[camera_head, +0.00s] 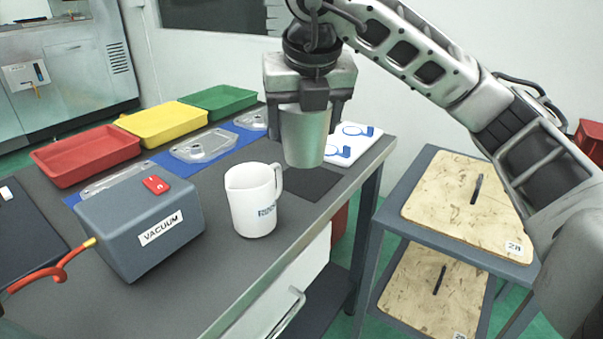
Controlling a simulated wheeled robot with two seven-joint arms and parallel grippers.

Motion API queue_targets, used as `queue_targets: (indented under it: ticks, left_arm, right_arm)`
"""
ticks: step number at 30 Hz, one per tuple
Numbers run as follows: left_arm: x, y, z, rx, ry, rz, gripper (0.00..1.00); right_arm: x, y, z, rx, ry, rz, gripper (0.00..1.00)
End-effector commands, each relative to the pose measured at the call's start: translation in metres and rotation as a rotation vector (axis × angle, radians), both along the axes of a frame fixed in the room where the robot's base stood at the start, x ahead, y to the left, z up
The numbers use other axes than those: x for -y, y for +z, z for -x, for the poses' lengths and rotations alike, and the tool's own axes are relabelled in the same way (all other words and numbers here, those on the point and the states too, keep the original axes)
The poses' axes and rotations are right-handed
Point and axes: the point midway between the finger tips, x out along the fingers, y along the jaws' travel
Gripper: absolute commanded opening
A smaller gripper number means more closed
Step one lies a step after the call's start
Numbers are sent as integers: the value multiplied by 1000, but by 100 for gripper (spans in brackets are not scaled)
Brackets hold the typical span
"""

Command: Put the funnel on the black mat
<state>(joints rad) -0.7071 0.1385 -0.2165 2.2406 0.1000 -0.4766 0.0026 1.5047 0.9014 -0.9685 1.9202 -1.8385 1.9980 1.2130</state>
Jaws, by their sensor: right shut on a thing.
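The funnel (304,138) is a grey, tapered, cup-like metal piece; its top is hidden by my right gripper (313,98). My right gripper is shut on it and holds it upright, narrower end down. The black mat (312,184) is a dark patch lying near the right edge of the table. The funnel shows in front of and above the mat, and hides part of it. I cannot tell its exact height over the mat. My left gripper is not in view.
A white jug (254,200) stands left of the mat. A grey vacuum box (142,228) stands further left. Behind are red (85,158), yellow (165,125) and green (218,102) trays, clear castings on a blue strip, and a white board (362,138) with blue rings.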

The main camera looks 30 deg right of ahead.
Motion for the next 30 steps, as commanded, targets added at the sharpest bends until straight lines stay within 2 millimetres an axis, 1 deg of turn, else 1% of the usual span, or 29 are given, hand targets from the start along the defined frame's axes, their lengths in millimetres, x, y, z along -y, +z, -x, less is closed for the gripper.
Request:
queue_targets:
  ticks: [2,5,6,11,13,15,18,21,26,28,30]
  left_arm:
    - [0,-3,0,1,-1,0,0]
    - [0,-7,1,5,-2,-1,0]
    - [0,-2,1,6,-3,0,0]
    - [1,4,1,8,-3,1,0]
    - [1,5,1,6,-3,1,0]
    - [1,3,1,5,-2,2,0]
    - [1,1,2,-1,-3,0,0]
    - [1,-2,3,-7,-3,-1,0]
    - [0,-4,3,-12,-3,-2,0]
    - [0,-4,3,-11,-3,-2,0]
    - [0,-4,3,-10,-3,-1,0]
  right_arm:
    - [4,-3,-6,0,-30,-3,44]
    - [15,-14,-20,-6,-41,-6,44]
    - [21,-14,-28,-6,-42,-5,44]
    - [45,-31,-60,-5,-40,-4,44]
    - [55,-39,-75,-5,-39,-3,44]
    - [61,-55,-83,-7,-35,-2,44]
    - [68,-72,-95,-6,-34,-2,44]
    - [74,-83,-103,-2,-33,-2,44]
    - [77,-92,-109,-2,-32,-2,44]
    - [81,-99,-113,-4,-32,-2,44]
    - [81,-112,-113,-5,-30,-1,44]
